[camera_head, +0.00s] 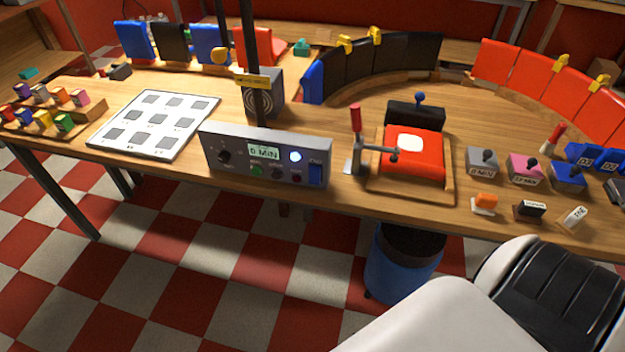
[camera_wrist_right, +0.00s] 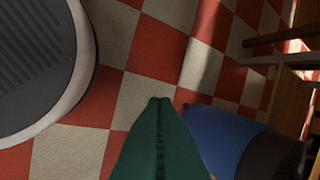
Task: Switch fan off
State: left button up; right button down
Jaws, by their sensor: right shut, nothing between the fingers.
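A grey control box (camera_head: 240,168) stands at the front of the wooden table in the head view. It has a small display (camera_head: 263,152), a dark knob (camera_head: 224,156), a glowing blue-white round light or button (camera_head: 295,156), a green button (camera_head: 256,170) and a blue switch (camera_head: 316,175) at its right end. I cannot make out a fan or which control belongs to one. In the right wrist view my right gripper (camera_wrist_right: 160,103) shows dark green fingers, closed together and empty, over the checkered floor. It is away from the box. My left gripper is not in view.
Small lever switches (camera_head: 483,160) are further right. A white board with grey squares (camera_head: 130,148) lies left. A blue bin (camera_head: 395,270) stands below the table edge; its blue side shows in the wrist view (camera_wrist_right: 215,135).

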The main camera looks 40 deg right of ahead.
aim_at(315, 175)
jog(key=w+d+r+n+t+h+p, duration=0.1)
jog(key=w+d+r+n+t, duration=0.15)
jog(key=w+r+n, duration=0.5)
jog(key=w+d+r+n+t+h, duration=0.1)
jog(key=w+r+n+t, duration=0.35)
jog(key=w+r, duration=0.55)
jog(key=w+a+r+n+t, duration=0.1)
jog(key=r+n, duration=0.3)
jog(key=r, duration=0.4)
jog(key=w+r+n+t, duration=0.3)
jog(key=w+r+n, duration=0.1)
jog(key=r, duration=0.4)
jog(key=w+a+r+n+t+p, duration=0.1)
jog(key=w+r+n+t, duration=0.1)
jog(key=r, duration=0.5)
jog(key=w+n, duration=0.1)
jog(key=n, duration=0.1)
jog(key=shift+w+a+r+n, duration=0.25)
jog(key=shift+a+r+n, duration=0.1)
jog(key=shift+r+n, duration=0.05)
jog(key=shift+d+f, duration=0.1)
jog(key=w+d+f+b, duration=0.3)
jog(key=w+d+b, duration=0.1)
jog(key=w+d, duration=0.1)
jog(key=shift+d+f+b, duration=0.3)
jog(key=shift+d+b, duration=0.1)
jog(key=shift+d, duration=0.1)
